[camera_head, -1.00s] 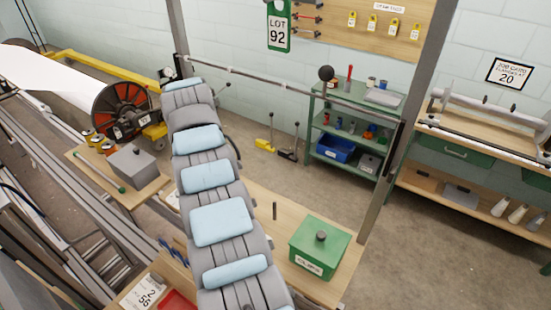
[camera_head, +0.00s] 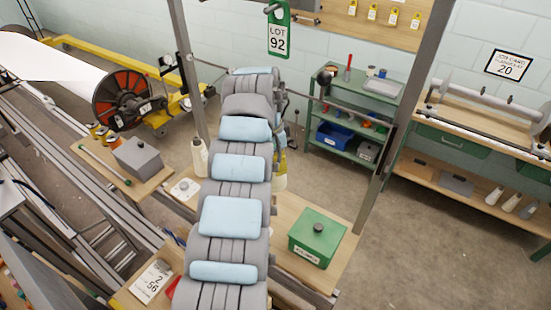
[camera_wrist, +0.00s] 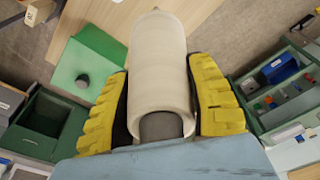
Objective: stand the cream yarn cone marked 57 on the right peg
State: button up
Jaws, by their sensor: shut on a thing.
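A plain cream yarn cone (camera_wrist: 158,75) lies lengthwise between the yellow fingers of my gripper (camera_wrist: 160,68) in the wrist view. The fingers are shut on it, one on each side. No number shows on its visible side. The right peg is not visible; my arm and the cone cover that part of the bench. Another cream cone (camera_head: 199,157) stands left of my arm, its number unreadable.
A green lidded box (camera_head: 316,237) with a dark knob stands on the bench right of my arm. A grey upright post (camera_head: 384,150) rises at the bench's right side. A white disc (camera_head: 184,189) lies on the left part. A green shelf (camera_head: 350,118) stands behind.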

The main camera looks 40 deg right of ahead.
aim_at(275, 195)
jog(key=shift+f, duration=2.05)
jog(key=shift+f+b, duration=2.25)
jog(key=shift+f, duration=1.75)
jog(key=shift+f+b, duration=0.45)
jog(key=shift+f, duration=0.25)
jog(key=o, duration=1.2)
jog(key=shift+r, duration=0.1)
